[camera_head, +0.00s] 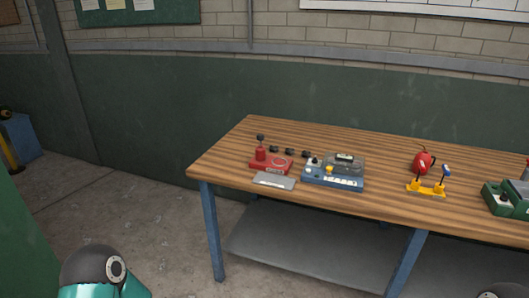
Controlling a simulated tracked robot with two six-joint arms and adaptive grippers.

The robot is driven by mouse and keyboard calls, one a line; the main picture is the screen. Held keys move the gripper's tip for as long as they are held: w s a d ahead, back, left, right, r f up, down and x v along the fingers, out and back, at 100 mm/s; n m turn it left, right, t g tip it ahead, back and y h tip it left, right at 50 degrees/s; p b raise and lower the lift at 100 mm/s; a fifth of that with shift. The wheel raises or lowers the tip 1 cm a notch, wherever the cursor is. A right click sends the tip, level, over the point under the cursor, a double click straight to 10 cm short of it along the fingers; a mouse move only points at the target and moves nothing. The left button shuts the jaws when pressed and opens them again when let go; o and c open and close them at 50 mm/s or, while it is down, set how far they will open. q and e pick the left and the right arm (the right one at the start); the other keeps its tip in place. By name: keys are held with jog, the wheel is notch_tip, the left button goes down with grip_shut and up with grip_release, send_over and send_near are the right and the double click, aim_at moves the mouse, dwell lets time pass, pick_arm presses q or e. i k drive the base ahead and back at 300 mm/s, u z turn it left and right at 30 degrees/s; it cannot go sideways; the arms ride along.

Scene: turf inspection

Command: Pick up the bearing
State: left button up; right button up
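I cannot clearly make out a bearing at this size. Several small dark pieces (290,152) lie in a row near the back left of the wooden table, behind a red device (271,163) with a round ring on its base. Any of these could be or hold the bearing, but I cannot tell. Neither gripper is in view. Only a teal and dark part of my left arm shows at the bottom left, and a dark piece of my arm at the bottom right edge.
The table (230,161) has blue legs and a grey lower shelf (310,255). On it are a grey plate (274,181), a blue device (334,172), a yellow stand (426,189), a red rounded object (423,162) and a green device (503,199). The floor left of it is clear.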

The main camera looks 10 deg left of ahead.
aim_at(272, 148)
jog(key=u, duration=0.65)
jog(key=i, duration=1)
